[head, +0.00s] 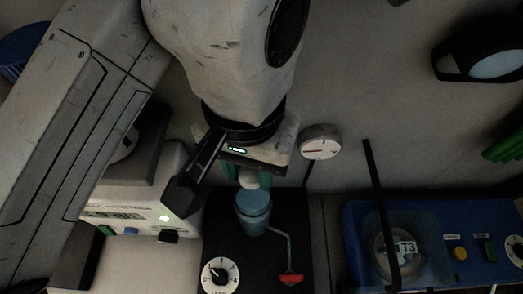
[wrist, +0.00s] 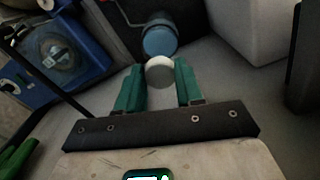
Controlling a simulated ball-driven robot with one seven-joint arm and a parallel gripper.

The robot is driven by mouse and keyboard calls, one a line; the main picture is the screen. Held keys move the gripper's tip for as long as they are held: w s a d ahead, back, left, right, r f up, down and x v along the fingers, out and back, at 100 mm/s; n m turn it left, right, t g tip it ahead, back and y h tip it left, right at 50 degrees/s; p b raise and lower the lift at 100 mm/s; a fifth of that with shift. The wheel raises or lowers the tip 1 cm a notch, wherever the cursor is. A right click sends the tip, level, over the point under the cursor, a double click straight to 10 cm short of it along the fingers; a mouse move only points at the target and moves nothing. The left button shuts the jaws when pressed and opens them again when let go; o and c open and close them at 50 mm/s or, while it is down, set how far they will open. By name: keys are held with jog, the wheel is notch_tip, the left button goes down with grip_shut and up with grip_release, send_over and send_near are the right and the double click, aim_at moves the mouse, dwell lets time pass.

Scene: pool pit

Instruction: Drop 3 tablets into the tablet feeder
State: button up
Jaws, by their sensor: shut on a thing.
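My gripper (wrist: 160,80) has green fingers and is shut on a white round tablet (wrist: 160,71) in the wrist view. In the head view the tablet (head: 250,181) shows below the gripper, just above a blue cylinder (head: 254,211) that looks like the tablet feeder. The cylinder also shows in the wrist view (wrist: 160,38), just beyond the tablet. The tablet looks apart from it, but the exact gap is hard to tell. The inside of the cylinder is hidden. No other tablets can be made out clearly.
A red-handled valve on a pipe (head: 291,279) and a dial gauge (head: 220,275) are near the cylinder. A blue unit (head: 350,225) with a round clear cover stands at right. A white device with a lit display (head: 112,214) stands at left. A wall gauge (head: 320,143) is behind.

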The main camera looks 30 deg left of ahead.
jog(key=shift+f+b, duration=2.1)
jog(key=shift+f, duration=0.4)
jog(key=shift+s+r+p, duration=0.1)
jog(key=shift+p, duration=0.2)
jog(key=o, duration=1.1)
notch_tip(320, 180, up, 6)
jog(key=p, duration=0.5)
jog(key=shift+p, duration=0.4)
jog(key=shift+s, duration=0.1)
